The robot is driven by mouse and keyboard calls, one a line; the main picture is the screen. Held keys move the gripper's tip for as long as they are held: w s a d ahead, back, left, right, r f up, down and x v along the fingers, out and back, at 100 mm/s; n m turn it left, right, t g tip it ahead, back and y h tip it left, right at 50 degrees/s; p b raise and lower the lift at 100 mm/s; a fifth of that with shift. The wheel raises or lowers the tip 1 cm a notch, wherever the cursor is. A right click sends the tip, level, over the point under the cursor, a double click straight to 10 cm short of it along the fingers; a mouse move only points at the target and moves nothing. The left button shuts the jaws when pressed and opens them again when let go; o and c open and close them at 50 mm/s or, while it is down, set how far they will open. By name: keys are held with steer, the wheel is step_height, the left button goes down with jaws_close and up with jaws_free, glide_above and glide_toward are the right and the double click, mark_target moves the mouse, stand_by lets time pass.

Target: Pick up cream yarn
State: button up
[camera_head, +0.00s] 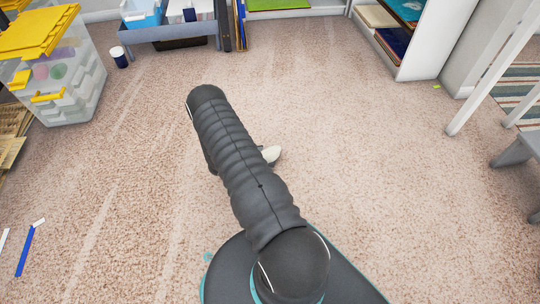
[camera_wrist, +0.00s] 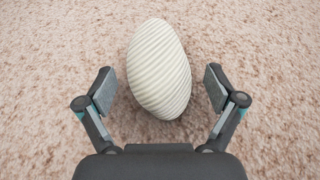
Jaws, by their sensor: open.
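The cream yarn (camera_wrist: 158,68) is an oval ball with slanting ridges, lying on the carpet. In the wrist view it lies between and a little beyond the fingers of my gripper (camera_wrist: 160,90). The fingers are spread apart, with a gap on either side of the yarn, and hold nothing. In the head view only one end of the cream yarn (camera_head: 272,154) shows to the right of my arm.
Beige carpet is clear around the yarn. A clear bin with yellow lids (camera_head: 62,75) stands at the upper left. A grey cart (camera_head: 172,32) and a white shelf (camera_head: 430,45) stand at the back. A blue strip (camera_head: 25,250) lies at the lower left.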

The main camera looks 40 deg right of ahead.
steer(key=x, duration=0.2)
steer(key=shift+d+f, duration=0.2)
steer(key=shift+d, duration=0.15)
steer(key=c, duration=1.2)
steer(key=shift+c, duration=0.2)
